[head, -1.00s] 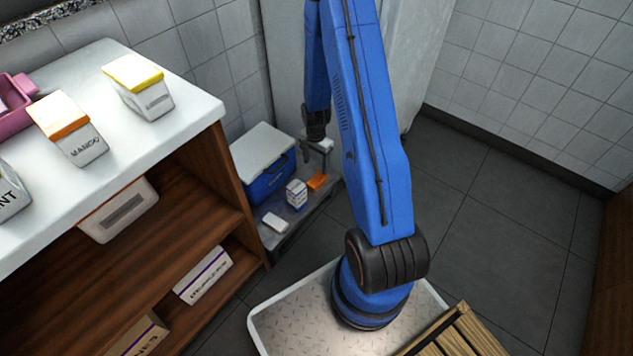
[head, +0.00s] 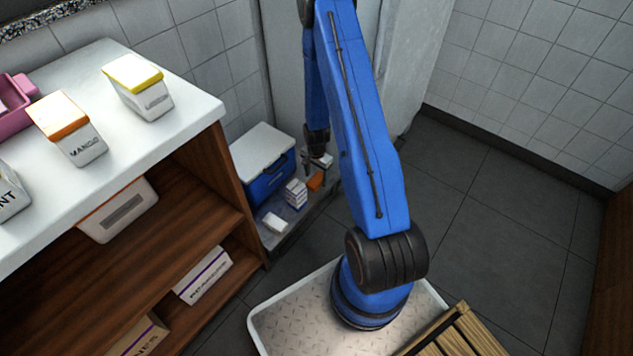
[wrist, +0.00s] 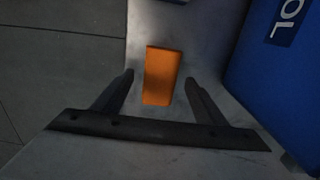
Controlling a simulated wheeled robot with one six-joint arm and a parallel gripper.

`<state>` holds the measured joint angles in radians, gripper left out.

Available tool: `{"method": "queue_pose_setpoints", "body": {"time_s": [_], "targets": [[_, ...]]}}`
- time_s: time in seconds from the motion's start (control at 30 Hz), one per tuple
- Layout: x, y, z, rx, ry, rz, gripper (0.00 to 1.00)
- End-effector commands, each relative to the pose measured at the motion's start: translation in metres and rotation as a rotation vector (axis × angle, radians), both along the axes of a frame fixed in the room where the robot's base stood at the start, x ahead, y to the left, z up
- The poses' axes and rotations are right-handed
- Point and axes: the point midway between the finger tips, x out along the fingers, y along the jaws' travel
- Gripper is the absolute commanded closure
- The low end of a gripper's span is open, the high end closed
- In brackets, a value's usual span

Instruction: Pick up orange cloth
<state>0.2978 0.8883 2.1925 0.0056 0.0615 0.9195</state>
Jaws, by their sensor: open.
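The orange cloth (head: 315,181) is a small folded rectangle lying on a low grey platform (head: 292,238) by the back wall. In the wrist view the orange cloth (wrist: 162,76) lies flat, lengthwise between and ahead of the two fingers. My gripper (wrist: 160,82) is open and empty, with one finger on each side of the cloth in that picture. In the head view my gripper (head: 316,166) points down just above the cloth and partly hides it. The height gap between fingers and cloth is hard to judge.
A blue cooler with a white lid (head: 263,165) stands left of the cloth; its blue side (wrist: 277,85) is at right in the wrist view. Small white boxes (head: 296,193) and a white packet (head: 275,222) lie nearby. A wooden shelf unit (head: 215,170) stands at left.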

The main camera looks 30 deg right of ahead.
Motion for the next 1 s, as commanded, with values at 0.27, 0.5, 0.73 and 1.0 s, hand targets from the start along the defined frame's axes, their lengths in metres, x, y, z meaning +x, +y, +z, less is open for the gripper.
{"method": "queue_pose_setpoints", "body": {"time_s": [0.27,0.5,0.73,1.0], "targets": [[0.0001,-0.0001,-0.0107,0.0,0.0,0.0,0.34],[0.0002,-0.0001,-0.0104,0.0,-0.001,0.0,0.58],[0.0002,-0.0001,-0.0102,0.0,-0.001,0.0,0.82],[0.0011,-0.0003,-0.0024,-0.001,-0.004,0.0,0.82]]}}
